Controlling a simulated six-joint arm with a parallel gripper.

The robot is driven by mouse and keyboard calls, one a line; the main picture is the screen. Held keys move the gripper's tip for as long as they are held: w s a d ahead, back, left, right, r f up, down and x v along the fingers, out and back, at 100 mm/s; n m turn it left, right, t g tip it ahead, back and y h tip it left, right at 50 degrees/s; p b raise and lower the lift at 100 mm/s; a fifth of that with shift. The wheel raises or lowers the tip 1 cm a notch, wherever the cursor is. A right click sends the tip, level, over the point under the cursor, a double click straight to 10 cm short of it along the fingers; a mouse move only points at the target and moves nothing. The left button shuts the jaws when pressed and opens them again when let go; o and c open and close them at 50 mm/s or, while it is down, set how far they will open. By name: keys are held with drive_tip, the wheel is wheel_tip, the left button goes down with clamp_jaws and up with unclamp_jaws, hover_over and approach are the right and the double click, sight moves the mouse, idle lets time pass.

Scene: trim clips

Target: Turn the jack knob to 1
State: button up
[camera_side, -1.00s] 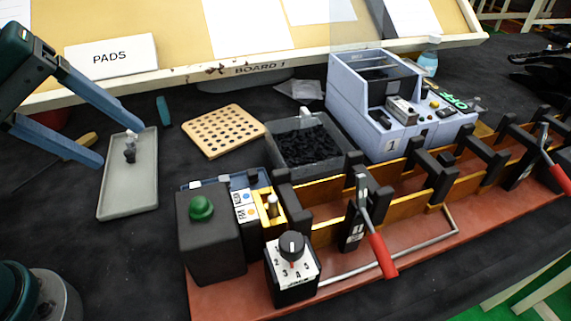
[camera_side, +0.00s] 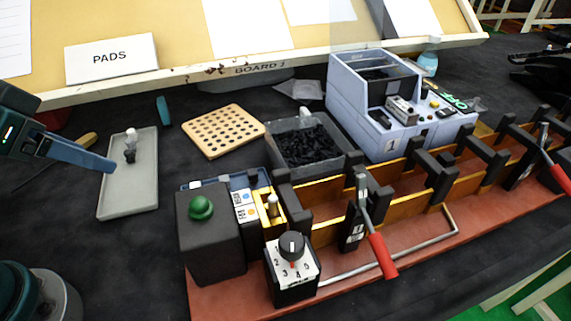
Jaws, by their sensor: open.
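The jack knob (camera_side: 291,245) is a black round dial on a small black box with a white numbered face, at the front centre of the red base. A white line shows on the knob and a small red mark lies below it. The numbers 2, 3, 4 and 5 show around its lower side; I cannot see a 1 there, and the setting is hard to tell. My gripper (camera_side: 112,167) is open and empty at the left, over the grey tray's left edge, well away from the knob. One finger shows clearly; the other is not distinguishable.
A black box with a green button (camera_side: 201,208) stands left of the knob. A red-handled clamp (camera_side: 381,256) and a bent metal rod (camera_side: 350,270) lie to its right. The grey tray (camera_side: 125,205) holds a small figure-like part. A bin of black clips (camera_side: 345,150) stands behind.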

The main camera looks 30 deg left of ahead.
drive_tip(key=w+a+r+t+y, duration=0.1)
drive_tip(key=w+a+r+t, duration=0.1)
drive_tip(key=w, duration=0.3)
drive_tip(key=shift+w+a+r, duration=0.25)
drive_tip(key=shift+a+r, duration=0.05)
drive_tip(key=shift+a, duration=0.1)
drive_tip(key=shift+s+f, duration=0.1)
drive_tip(key=m+g+h, duration=0.5)
drive_tip(key=m+g, duration=0.1)
drive_tip(key=m, duration=0.4)
hover_over(292, 241)
drive_tip(key=s+a, duration=0.2)
drive_tip(key=shift+w+f, duration=0.2)
drive_tip(key=shift+f, duration=0.6)
drive_tip(key=shift+d+f, duration=0.15)
drive_tip(key=shift+f, duration=0.1)
drive_tip(key=shift+x, duration=2.25)
drive_tip(key=shift+h, duration=0.3)
